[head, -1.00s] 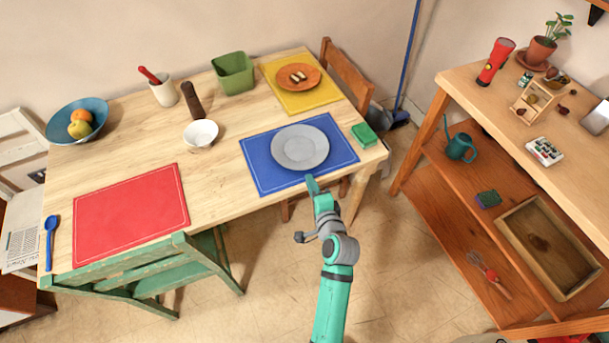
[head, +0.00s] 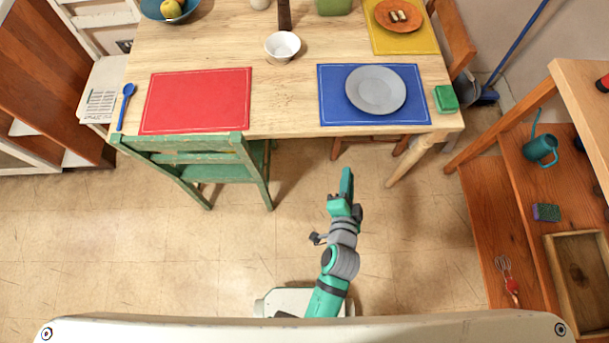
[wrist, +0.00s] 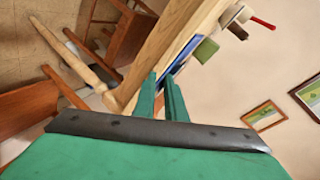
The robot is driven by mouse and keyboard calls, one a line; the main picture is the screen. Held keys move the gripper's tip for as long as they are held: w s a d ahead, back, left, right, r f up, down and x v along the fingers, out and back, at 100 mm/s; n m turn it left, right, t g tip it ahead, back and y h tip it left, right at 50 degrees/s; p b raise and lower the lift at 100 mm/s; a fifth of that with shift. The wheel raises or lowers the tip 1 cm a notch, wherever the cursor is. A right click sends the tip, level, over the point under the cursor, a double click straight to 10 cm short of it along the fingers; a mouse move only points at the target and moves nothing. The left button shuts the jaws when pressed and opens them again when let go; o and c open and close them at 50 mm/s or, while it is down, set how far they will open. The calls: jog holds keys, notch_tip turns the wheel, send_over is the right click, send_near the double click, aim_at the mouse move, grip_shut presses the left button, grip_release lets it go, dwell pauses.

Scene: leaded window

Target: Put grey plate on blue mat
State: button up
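The grey plate (head: 375,90) lies flat on the blue mat (head: 335,105), right of the mat's middle, at the right part of the table. No gripper touches it. My gripper (head: 346,178) is over the floor in front of the table, apart from the plate and mat. In the wrist view my gripper (wrist: 161,84) shows two green fingers with a gap between them and nothing held. A blue strip that looks like the mat (wrist: 184,54) shows beyond the fingertips; I cannot make out the plate there.
A red mat (head: 197,100) lies on the table's left part, with a green chair (head: 215,172) in front. A green sponge (head: 445,98) sits right of the blue mat. A wooden shelf (head: 478,225) stands at the right. The floor around my gripper is clear.

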jog(key=s+a+r+n+y, duration=0.1)
jog(key=s+a+r+n, duration=0.3)
jog(key=s, duration=0.6)
jog(key=s+a+r+n+t+y, duration=0.1)
jog(key=s+a+r+n, duration=0.3)
jog(key=s+a+n, duration=0.4)
jog(key=shift+s+a+r+n+t, duration=0.25)
jog(key=shift+s+r+n+t, duration=0.05)
jog(key=shift+s+n, duration=0.7)
